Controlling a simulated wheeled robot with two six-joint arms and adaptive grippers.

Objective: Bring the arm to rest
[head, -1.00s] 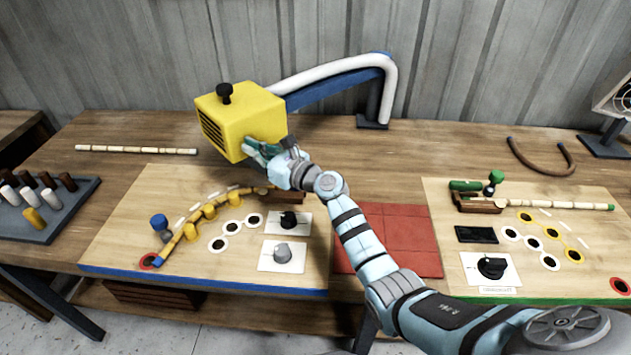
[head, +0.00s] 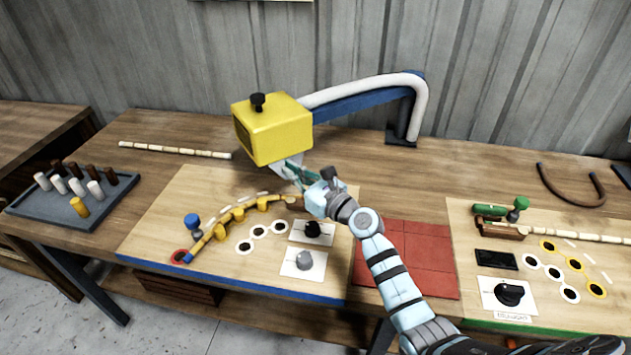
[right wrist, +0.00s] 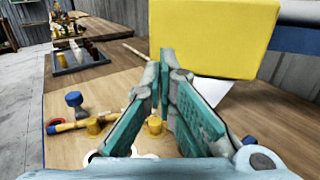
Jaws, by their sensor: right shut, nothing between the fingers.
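My right gripper (head: 290,170) is shut and empty, held above the back right part of the left board (head: 150,235), just below and in front of the yellow box (head: 275,130) on its blue arm. In the right wrist view its teal fingers (right wrist: 164,60) meet at the tips, with the yellow box (right wrist: 210,40) close ahead and to the right. A curved rattan piece (head: 215,228) lies along yellow pegs on the left board, its near end by a red ring (head: 180,256). My left gripper is not in view.
A grey tray with several pegs (head: 75,205) stands at the left. A straight segmented stick (head: 175,149) lies behind the left board. A red mat (head: 405,260) lies between the boards. The right board (head: 540,300) holds a green clamp (head: 517,206). A bent brown piece (head: 570,190) lies at the back right.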

